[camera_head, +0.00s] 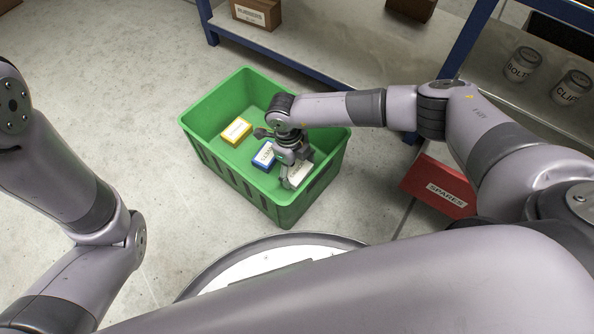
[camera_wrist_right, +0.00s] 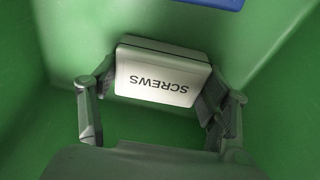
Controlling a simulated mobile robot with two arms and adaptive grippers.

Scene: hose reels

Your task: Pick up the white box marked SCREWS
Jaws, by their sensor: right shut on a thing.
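The white box marked SCREWS (camera_wrist_right: 158,78) is between the fingers of my right gripper (camera_wrist_right: 160,110) in the right wrist view, its label upside down there. In the head view the white box (camera_head: 299,174) shows partly, under my right gripper (camera_head: 291,172), inside the green crate (camera_head: 200,152) near its right end. My right gripper is shut on the box. Whether the box touches the crate floor is hard to tell. My left arm comes in at the left of the head view, but its gripper is out of view.
In the crate, a yellow box (camera_head: 236,131) and a blue box (camera_head: 264,156) lie left of my right gripper. A red SPARES box (camera_head: 439,187) stands right of the crate. A blue-framed shelf (camera_head: 330,40) with jars (camera_head: 522,66) is behind. Floor at left is clear.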

